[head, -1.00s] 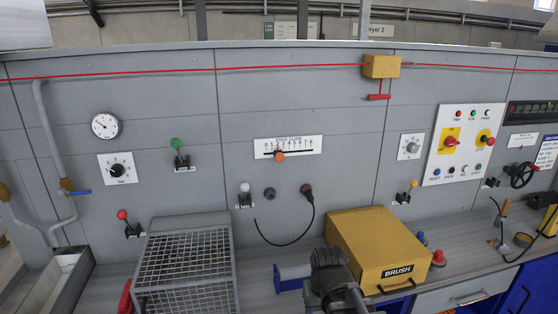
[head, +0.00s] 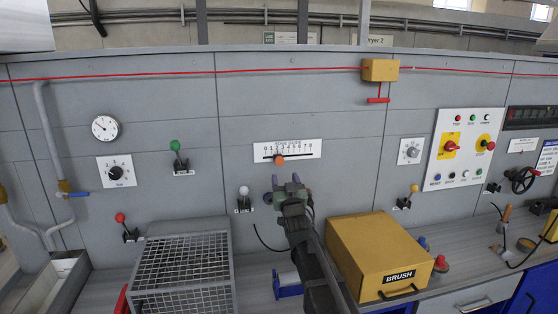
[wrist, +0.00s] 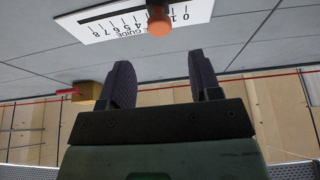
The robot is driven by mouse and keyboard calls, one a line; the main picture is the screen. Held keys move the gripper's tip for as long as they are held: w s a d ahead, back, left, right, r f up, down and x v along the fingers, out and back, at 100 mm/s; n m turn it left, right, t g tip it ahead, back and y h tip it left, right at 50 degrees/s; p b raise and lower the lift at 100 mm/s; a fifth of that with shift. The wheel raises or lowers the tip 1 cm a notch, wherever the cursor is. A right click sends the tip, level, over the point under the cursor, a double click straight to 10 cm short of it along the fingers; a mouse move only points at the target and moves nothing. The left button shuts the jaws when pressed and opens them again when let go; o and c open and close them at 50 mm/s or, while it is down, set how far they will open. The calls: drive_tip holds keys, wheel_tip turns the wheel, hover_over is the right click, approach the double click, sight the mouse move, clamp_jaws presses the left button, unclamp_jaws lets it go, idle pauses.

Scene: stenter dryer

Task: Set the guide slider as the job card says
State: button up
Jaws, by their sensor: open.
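The guide slider is an orange knob (head: 278,160) on a white scale plate (head: 305,149) marked 0 to 8 on the grey wall. The knob stands towards the low-number end, around 1 to 2; I cannot read it exactly. In the wrist view the knob (wrist: 159,22) and the plate (wrist: 105,24) show upside down at the top, beyond the fingers. My gripper (head: 287,182) is open and empty, below the knob and slightly right of it in the head view. It also shows in the wrist view (wrist: 164,85), fingers apart, not touching the knob. I see no job card that I can read.
A white-knobbed lever (head: 243,192) is left of my gripper. A yellow BRUSH box (head: 375,250) and a wire-mesh cage (head: 185,275) stand on the bench below. A red cord (head: 150,74) runs along the wall above.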

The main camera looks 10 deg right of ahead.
sight(280, 162)
drive_tip(key=p+x, duration=0.3)
drive_tip(key=x, duration=0.6)
drive_tip(key=shift+w, duration=0.2)
clamp_jaws()
